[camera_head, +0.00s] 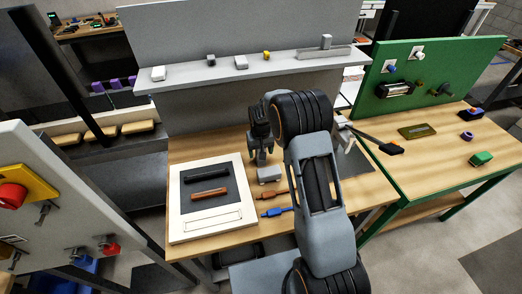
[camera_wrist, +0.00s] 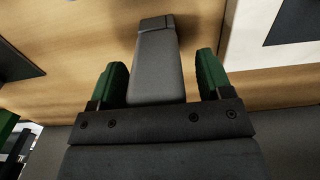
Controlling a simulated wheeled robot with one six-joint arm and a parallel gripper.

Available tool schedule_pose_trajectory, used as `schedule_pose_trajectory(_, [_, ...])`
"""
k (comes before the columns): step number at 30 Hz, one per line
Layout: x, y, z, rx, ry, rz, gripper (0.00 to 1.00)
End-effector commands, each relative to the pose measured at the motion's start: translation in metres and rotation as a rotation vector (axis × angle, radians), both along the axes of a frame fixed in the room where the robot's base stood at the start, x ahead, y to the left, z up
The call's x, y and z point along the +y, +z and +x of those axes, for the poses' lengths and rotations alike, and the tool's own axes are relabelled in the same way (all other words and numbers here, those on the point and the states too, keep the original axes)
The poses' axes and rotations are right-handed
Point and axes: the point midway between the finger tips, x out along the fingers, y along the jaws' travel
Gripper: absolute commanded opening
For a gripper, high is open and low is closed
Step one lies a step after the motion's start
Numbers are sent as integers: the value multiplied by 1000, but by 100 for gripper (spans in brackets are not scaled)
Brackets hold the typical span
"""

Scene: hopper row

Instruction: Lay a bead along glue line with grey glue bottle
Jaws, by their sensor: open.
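My gripper (camera_head: 262,155) points down over the wooden bench in the head view, just above a small light grey block-like thing (camera_head: 268,174). In the wrist view my gripper (camera_wrist: 160,75) is open, with its two green finger pads apart. A grey tapered body with a darker end, seemingly the grey glue bottle (camera_wrist: 157,65), shows between the pads, with a gap on each side. A white board (camera_head: 176,233) lies left of my gripper. A thin outlined strip (camera_head: 212,219) on its front part may hold the glue line; this is too small to tell.
The board's dark panel (camera_head: 222,175) bears a black bar (camera_head: 207,173) and a brown bar (camera_head: 209,194). An orange tool (camera_head: 270,195) and a blue tool (camera_head: 276,211) lie near my arm. A grey shelf (camera_head: 290,62) runs behind; a green-backed bench (camera_head: 440,75) stands right.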

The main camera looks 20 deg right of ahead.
Motion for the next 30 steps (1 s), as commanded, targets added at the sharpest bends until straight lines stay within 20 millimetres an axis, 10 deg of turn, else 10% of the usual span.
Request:
schedule_pose_trajectory(21, [0, 0, 0, 0, 0, 0, 17])
schedule_pose_trajectory(22, [0, 0, 0, 0, 0, 0, 44])
schedule_pose_trajectory(30, [0, 0, 0, 0, 0, 0, 53])
